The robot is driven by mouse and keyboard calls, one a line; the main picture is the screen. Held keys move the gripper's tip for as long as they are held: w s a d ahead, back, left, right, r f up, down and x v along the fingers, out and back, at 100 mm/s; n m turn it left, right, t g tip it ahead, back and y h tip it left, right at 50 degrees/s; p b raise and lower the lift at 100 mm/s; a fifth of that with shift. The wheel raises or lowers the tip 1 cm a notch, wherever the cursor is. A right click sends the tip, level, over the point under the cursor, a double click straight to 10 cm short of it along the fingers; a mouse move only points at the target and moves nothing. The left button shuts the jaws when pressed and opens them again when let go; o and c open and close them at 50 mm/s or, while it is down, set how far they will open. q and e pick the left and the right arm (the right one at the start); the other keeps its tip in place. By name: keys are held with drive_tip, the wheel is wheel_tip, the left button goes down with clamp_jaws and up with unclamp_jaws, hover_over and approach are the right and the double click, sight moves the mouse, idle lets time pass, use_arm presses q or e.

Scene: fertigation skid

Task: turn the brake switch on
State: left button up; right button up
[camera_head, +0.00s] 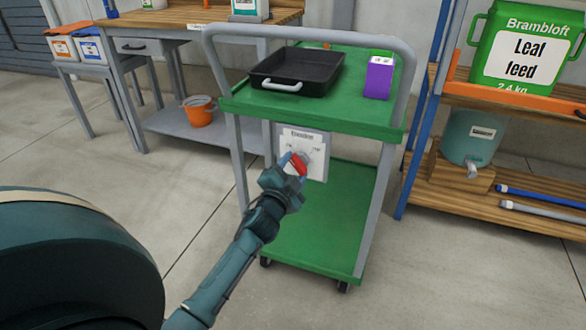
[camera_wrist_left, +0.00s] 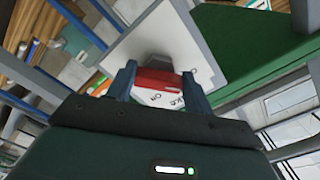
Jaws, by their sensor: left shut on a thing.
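The brake switch is a red handle (camera_head: 299,168) on a pale panel (camera_head: 317,145) fixed to the front of the green trolley, below its top shelf. My left gripper (camera_head: 293,164) reaches up to the panel and is shut on the red handle. In the left wrist view the red handle (camera_wrist_left: 157,78) lies between the two blue fingers, in front of the white panel (camera_wrist_left: 170,42). Part of the lettering, including "ON", shows beside the handle. The fingers hide part of the switch, and I cannot tell its exact setting. My right gripper is not in view.
The green trolley (camera_head: 232,103) carries a black tray (camera_head: 322,72) and a purple box (camera_head: 379,76). A wooden workbench (camera_head: 180,18) with an orange bucket (camera_head: 200,112) stands back left. Shelving with a green container (camera_head: 515,45) stands right. The floor in front is clear.

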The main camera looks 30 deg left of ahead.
use_arm(q)
drive_tip(key=shift+n, duration=0.7)
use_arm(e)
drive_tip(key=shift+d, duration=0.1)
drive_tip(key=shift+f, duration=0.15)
use_arm(q)
drive_tip(key=o, duration=1)
drive_tip(key=shift+c, duration=0.2)
drive_tip(key=shift+s, duration=0.1)
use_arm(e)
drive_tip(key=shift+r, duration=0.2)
